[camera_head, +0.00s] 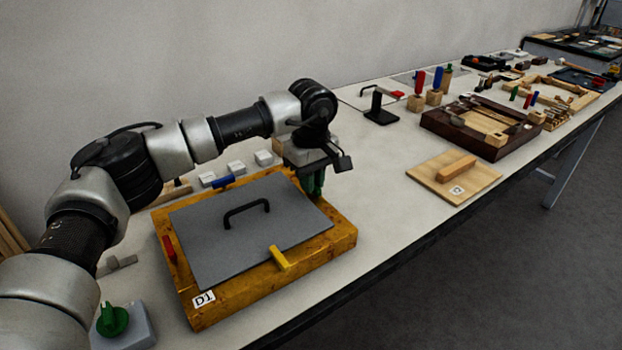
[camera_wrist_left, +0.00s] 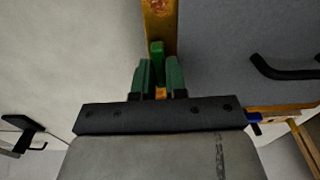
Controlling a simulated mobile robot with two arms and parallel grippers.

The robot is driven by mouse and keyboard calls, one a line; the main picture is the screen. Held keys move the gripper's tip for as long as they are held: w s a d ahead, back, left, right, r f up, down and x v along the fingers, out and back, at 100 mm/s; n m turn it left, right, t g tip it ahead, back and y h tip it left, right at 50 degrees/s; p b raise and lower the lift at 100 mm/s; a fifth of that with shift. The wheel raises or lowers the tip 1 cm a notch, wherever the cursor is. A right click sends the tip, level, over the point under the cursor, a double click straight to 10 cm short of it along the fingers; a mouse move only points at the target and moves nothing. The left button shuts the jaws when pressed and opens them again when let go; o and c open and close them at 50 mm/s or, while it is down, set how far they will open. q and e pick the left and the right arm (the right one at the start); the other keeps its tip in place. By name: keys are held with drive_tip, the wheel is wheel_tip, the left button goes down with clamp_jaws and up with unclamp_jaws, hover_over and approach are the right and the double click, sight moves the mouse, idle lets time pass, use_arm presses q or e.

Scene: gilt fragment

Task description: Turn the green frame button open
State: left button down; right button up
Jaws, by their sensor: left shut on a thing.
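The wooden frame (camera_head: 340,240), labelled D1, lies on the table with a grey panel (camera_head: 215,250) in it and a black handle (camera_head: 246,212) on the panel. My left gripper (camera_head: 314,182) is over the frame's far right side. In the left wrist view its two dark green fingers (camera_wrist_left: 158,80) are shut on the green button (camera_wrist_left: 157,50), whose tip shows on the wooden rail. The button points along the rail in that view; its base is hidden by the fingers. Yellow (camera_head: 279,258), red (camera_head: 169,248) and blue (camera_head: 223,181) buttons sit on the other sides.
A wooden board (camera_head: 440,185) with a block and a dark wooden tray (camera_head: 470,140) stand to the right. A black stand (camera_head: 380,112) is behind. A green knob (camera_head: 112,320) on a grey base is at front left. Table is clear just right of the frame.

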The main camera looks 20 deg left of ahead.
use_arm(q)
drive_tip(key=shift+r+m, duration=0.1)
drive_tip(key=shift+m, duration=0.2)
drive_tip(key=c, duration=1.2)
unclamp_jaws()
drive_tip(key=shift+o, duration=0.2)
wheel_tip(320, 180, up, 11)
